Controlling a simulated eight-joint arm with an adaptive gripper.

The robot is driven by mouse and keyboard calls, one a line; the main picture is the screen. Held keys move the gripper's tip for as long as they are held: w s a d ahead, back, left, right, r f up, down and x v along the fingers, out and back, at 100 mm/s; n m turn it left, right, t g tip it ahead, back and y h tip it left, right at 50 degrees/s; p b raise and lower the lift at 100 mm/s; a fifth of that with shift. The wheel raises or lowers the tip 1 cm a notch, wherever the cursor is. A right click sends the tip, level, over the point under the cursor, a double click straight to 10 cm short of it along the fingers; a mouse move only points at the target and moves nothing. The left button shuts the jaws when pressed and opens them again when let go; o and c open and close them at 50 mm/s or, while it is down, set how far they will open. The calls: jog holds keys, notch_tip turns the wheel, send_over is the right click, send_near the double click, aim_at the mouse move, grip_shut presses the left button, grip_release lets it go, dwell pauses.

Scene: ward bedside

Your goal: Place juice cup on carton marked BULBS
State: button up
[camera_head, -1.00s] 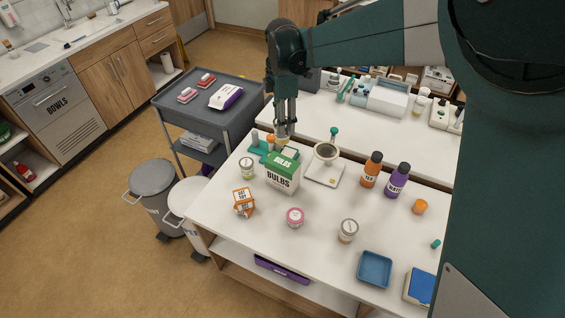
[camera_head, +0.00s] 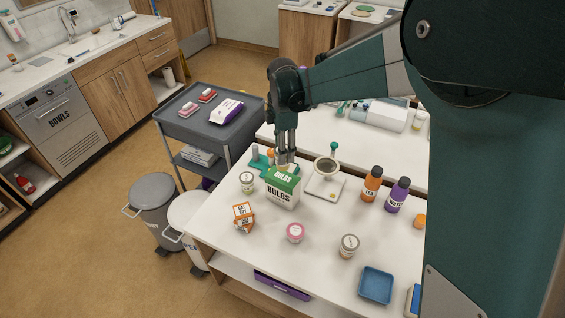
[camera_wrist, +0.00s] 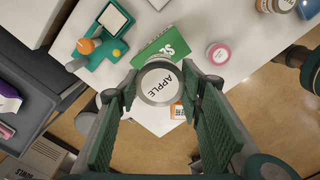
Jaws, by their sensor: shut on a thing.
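The juice cup (camera_wrist: 160,84), with a round lid marked APPLE, is between the green-padded fingers of my gripper (camera_head: 287,152) in the wrist view. My gripper is shut on it. In the head view the cup shows small and pale just under the fingertips, over the rear part of the carton's top. The carton marked BULBS (camera_head: 281,193), white with a green top, stands upright on the table. Its green top (camera_wrist: 163,43) is partly hidden behind the cup in the wrist view. I cannot tell whether cup and carton touch.
A teal holder (camera_wrist: 101,46) stands close behind the carton. A white scale with a bowl (camera_head: 325,185) is to its right and a small jar (camera_head: 247,182) to its left. An orange-and-white box (camera_head: 243,216) and a pink-lidded jar (camera_head: 294,232) stand in front.

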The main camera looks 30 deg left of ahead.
jog(key=shift+f, duration=0.85)
jog(key=shift+f, duration=0.15)
jog(key=shift+f, duration=1.75)
jog(key=shift+f, duration=0.15)
jog(key=o, duration=1)
jog(key=shift+r, duration=0.25)
notch_tip(320, 180, up, 12)
jog(key=shift+f, duration=0.1)
